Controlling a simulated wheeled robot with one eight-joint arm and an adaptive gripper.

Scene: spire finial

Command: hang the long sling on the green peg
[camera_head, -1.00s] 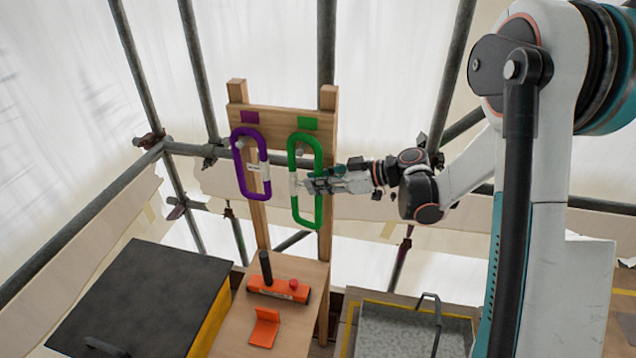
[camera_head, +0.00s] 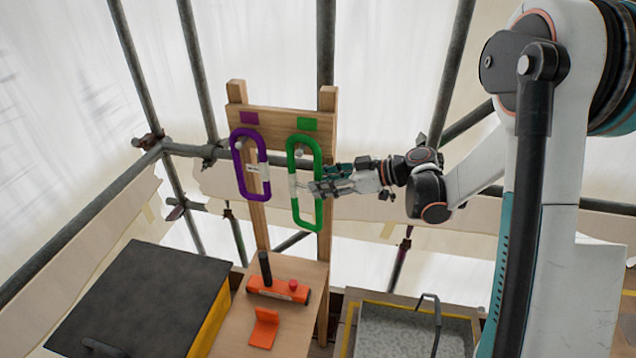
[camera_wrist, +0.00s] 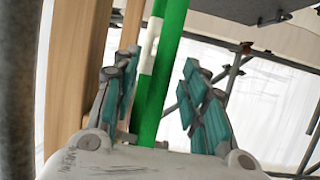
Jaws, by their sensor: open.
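The long green sling (camera_head: 317,212) hangs as an upright loop on the right peg (camera_head: 299,153), under a green patch (camera_head: 307,124) on the wooden rack. A purple sling (camera_head: 237,160) with a pale tag hangs on the left peg, under a purple patch (camera_head: 250,118). My gripper (camera_head: 312,190) is open at the green sling's right side, level with its lower half. In the wrist view the green sling (camera_wrist: 165,70), with a white tag, runs between my two open fingers (camera_wrist: 158,95). Whether a finger touches it I cannot tell.
A wooden bench (camera_head: 235,335) below the rack holds an orange tool (camera_head: 278,290) and an orange bracket (camera_head: 264,328). A black-topped box (camera_head: 140,300) stands at left, a grey tray (camera_head: 400,335) at lower right. Scaffold poles (camera_head: 326,45) surround the rack.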

